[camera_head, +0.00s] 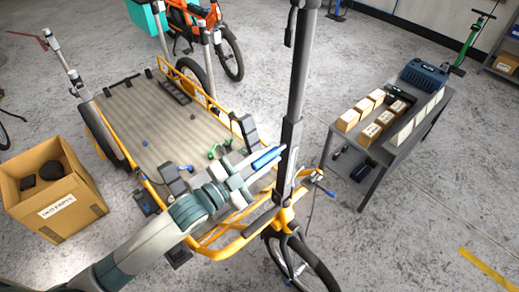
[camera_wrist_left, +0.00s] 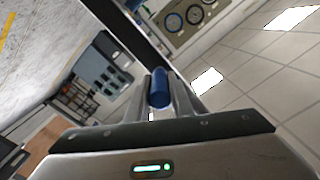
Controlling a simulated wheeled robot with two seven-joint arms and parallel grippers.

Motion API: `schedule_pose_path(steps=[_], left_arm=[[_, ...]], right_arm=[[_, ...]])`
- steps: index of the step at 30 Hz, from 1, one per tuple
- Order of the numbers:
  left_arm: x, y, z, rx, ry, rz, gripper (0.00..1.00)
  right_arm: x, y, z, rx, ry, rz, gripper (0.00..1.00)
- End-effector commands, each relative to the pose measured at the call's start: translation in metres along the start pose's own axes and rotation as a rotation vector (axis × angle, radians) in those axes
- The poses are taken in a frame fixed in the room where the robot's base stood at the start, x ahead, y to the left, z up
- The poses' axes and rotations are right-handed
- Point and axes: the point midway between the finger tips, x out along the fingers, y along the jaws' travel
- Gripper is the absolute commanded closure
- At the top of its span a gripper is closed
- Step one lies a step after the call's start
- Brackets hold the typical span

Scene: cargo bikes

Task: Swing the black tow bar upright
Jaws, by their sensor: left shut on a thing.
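The black tow bar (camera_head: 289,140) rises steeply from the front of the orange cargo bike frame (camera_head: 240,243), above the front wheel, and its top leaves the head view. Its upper length looks grey. A blue grip (camera_head: 267,158) sits beside the bar; whether it joins the bar is hard to tell. My left gripper (camera_head: 256,163) is shut on this blue grip. In the left wrist view the blue grip (camera_wrist_left: 160,88) lies between the fingertips, and a dark bar (camera_wrist_left: 133,38) crosses behind it. My right gripper is not in view.
The cargo deck (camera_head: 160,125) lies behind the bar with small items on it. A grey cart (camera_head: 375,150) with several boxes stands on the right. A cardboard box (camera_head: 55,205) stands on the left. An orange bike (camera_head: 195,18) is at the back. Floor shows between them.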

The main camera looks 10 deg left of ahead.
Motion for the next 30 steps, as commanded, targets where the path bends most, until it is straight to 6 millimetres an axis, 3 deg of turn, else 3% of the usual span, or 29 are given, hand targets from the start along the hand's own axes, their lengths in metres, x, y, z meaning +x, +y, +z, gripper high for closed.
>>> schedule_pose_path(steps=[6, 7, 9, 23, 30], left_arm=[[0.0, 0.0, 0.001, -0.001, -0.003, 0.001, 1.0], [0.0, -0.001, 0.002, -0.001, -0.003, 0.001, 0.75], [0.0, -0.001, 0.002, -0.001, -0.003, 0.0, 0.61], [-0.001, -0.002, 0.001, -0.001, -0.001, -0.001, 0.61], [-0.016, 0.0, 0.003, 0.0, -0.002, -0.001, 0.61]], right_arm=[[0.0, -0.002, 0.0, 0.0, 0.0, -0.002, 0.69], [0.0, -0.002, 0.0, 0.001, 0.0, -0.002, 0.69], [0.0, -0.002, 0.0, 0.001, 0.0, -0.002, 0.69], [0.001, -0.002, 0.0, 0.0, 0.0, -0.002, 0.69], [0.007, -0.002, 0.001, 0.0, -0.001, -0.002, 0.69]])
